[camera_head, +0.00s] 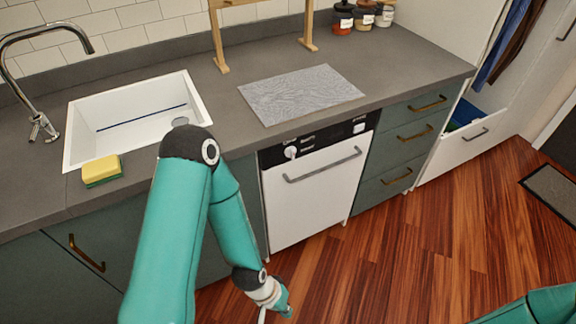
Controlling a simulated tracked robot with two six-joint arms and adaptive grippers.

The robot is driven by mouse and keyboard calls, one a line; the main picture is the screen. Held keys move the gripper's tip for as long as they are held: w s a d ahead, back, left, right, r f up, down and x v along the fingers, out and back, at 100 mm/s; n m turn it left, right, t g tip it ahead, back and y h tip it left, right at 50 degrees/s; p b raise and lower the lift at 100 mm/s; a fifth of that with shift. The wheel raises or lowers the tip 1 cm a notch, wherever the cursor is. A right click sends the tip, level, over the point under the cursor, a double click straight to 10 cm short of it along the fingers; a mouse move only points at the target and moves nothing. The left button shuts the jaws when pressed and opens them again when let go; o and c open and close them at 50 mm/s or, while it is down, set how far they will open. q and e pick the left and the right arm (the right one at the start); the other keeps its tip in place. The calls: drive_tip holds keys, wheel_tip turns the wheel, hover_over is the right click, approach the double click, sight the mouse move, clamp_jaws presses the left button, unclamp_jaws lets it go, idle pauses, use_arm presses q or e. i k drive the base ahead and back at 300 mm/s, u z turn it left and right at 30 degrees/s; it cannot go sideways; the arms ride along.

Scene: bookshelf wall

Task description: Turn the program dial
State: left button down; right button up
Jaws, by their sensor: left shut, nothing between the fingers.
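The white dishwasher (310,200) stands under the counter with its door closed. Its black control panel (325,138) runs along the top edge. A round white knob (291,152), likely the program dial, sits at the panel's left end. Another small white control (359,128) is at the right end. My left gripper (284,308) is shut and empty, low over the floor in front of the dishwasher, well below the panel and apart from it. Its fingers are small and partly hidden. My right gripper is out of view; only a teal part of that arm shows at bottom right.
A bar handle (322,165) crosses the dishwasher door. A white sink (138,118), a yellow sponge (102,171) and a grey mat (300,92) are on the counter. Teal drawers (400,148) stand to the right. The wooden floor (420,240) in front is clear.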

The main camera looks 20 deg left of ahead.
sight(290, 151)
drive_tip(key=u, duration=1.25)
drive_tip(key=i, duration=0.5)
drive_tip(key=z, duration=0.2)
